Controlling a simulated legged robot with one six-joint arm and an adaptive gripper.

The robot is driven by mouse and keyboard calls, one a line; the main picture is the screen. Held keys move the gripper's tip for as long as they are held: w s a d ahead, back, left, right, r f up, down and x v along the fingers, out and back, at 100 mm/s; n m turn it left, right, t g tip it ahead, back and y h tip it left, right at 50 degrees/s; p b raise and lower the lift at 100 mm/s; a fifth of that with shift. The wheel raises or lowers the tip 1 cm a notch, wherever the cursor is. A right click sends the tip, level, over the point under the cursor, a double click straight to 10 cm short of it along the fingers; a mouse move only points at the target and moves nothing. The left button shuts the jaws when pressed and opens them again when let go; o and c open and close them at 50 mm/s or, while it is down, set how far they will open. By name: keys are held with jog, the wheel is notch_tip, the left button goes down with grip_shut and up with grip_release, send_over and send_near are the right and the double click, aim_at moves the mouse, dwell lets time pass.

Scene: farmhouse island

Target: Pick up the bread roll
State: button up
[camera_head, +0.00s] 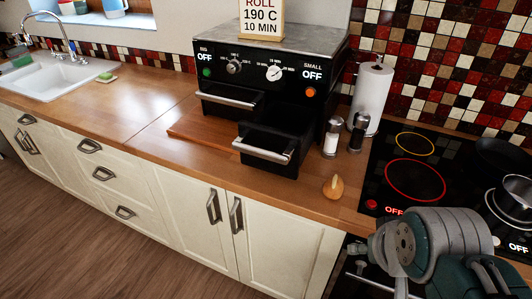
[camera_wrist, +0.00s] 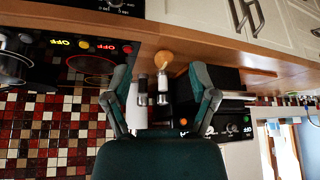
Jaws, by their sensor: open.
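The bread roll (camera_head: 333,187) is small and golden brown, with a pointed top. It rests on the wooden counter near its front edge, in front of the shakers and left of the cooktop. In the wrist view, which is upside down, the roll (camera_wrist: 163,58) appears between and beyond my fingers. My gripper (camera_wrist: 159,68) is open and empty, its two green-grey fingers spread apart and not touching the roll. In the head view my arm is at the lower right; the fingertips cannot be made out there.
A black oven (camera_head: 262,62) has its small drawer (camera_head: 268,150) pulled out left of the roll. Two shakers (camera_head: 333,137) and a paper towel roll (camera_head: 371,98) stand behind. The cooktop (camera_head: 412,170) is at right, its ring glowing red. The counter left is mostly clear.

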jog(key=shift+o, duration=0.4)
jog(key=shift+w, duration=0.1)
jog(key=m+g, duration=0.3)
jog(key=g, duration=0.1)
send_over(334, 181)
jog(key=s, duration=0.2)
notch_tip(334, 181, down, 5)
jog(key=shift+w+d+f, duration=0.1)
jog(key=shift+w, duration=0.05)
jog(key=shift+w+f, duration=0.25)
jog(key=shift+f, duration=0.25)
jog(key=f, duration=0.3)
jog(key=w+f, duration=0.1)
jog(key=f, duration=0.6)
jog(key=shift+w, duration=0.2)
jog(key=c, duration=1)
